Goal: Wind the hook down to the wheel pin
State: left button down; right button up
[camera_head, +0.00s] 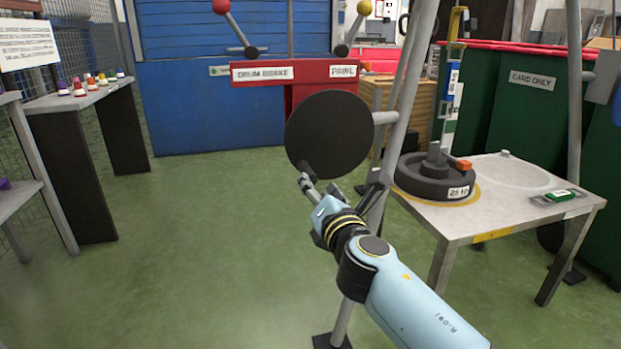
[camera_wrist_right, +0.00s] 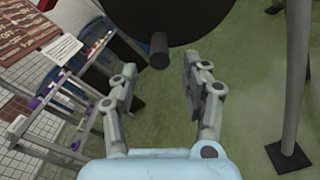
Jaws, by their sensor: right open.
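A large dark crank disc (camera_head: 329,134) stands upright on a grey frame post. A short dark handle peg sticks out near its lower edge; it shows in the right wrist view (camera_wrist_right: 158,50). My right gripper (camera_head: 340,188) is open at the disc's lower edge. In the wrist view its fingers (camera_wrist_right: 158,75) are apart, with the peg ahead between them and not gripped. My left gripper is out of view.
The grey table (camera_head: 510,213) carries a small green item (camera_head: 560,195). Grey frame posts (camera_head: 402,115) rise close to my right arm. A red panel (camera_head: 300,100) with lever signs stands behind the disc. The green floor (camera_head: 220,230) at left is clear.

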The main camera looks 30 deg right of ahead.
jog(key=shift+v, duration=2.3)
